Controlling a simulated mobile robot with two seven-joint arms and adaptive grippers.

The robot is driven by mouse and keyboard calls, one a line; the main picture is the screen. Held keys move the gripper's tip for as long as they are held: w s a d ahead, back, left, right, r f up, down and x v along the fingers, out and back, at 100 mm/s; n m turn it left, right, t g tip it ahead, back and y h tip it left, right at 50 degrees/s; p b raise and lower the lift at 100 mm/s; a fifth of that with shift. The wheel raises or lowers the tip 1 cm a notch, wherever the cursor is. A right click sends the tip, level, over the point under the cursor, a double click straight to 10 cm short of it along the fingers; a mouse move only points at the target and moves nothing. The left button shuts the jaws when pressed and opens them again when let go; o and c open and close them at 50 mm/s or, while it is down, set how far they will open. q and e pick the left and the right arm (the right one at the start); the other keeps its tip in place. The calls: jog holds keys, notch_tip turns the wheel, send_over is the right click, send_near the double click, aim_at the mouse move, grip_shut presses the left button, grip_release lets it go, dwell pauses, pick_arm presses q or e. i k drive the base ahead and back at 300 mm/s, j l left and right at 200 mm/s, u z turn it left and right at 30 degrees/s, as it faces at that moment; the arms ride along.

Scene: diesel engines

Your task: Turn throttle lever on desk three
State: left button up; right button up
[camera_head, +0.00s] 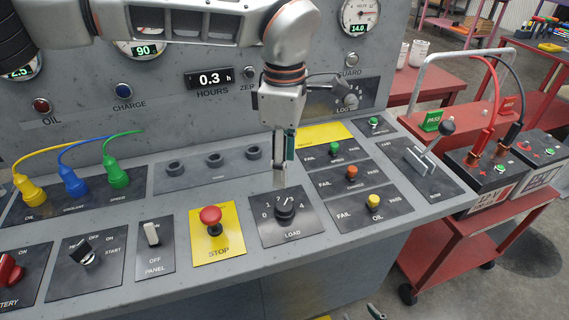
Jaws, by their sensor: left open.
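The lever that looks like the throttle lever has a dark ball knob (447,127) on a slanted metal stem. It rises from a slotted dark plate (428,172) at the right end of the grey desk (365,215); the plate's lettering is too small to read surely. My left gripper (281,172) is open and empty, pointing down just above the dial marked LOAD (286,208). It is well left of the lever, and I cannot tell whether it touches the panel. My right gripper is not visible.
A red STOP button (211,216) on a yellow plate and several switches lie left of the dial. FAIL/PASS buttons (351,170) lie between my gripper and the lever. A red cart (470,240) with batteries (483,177) stands close to the desk's right end.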

aim_at(446, 127)
jog(key=k+l, duration=0.1)
jog(key=l, duration=0.25)
jog(key=k+l, duration=0.1)
jog(key=l, duration=0.25)
jog(key=k+l, duration=0.15)
jog(key=l, duration=0.15)
jog(key=k+l, duration=0.1)
jog(key=l, duration=0.25)
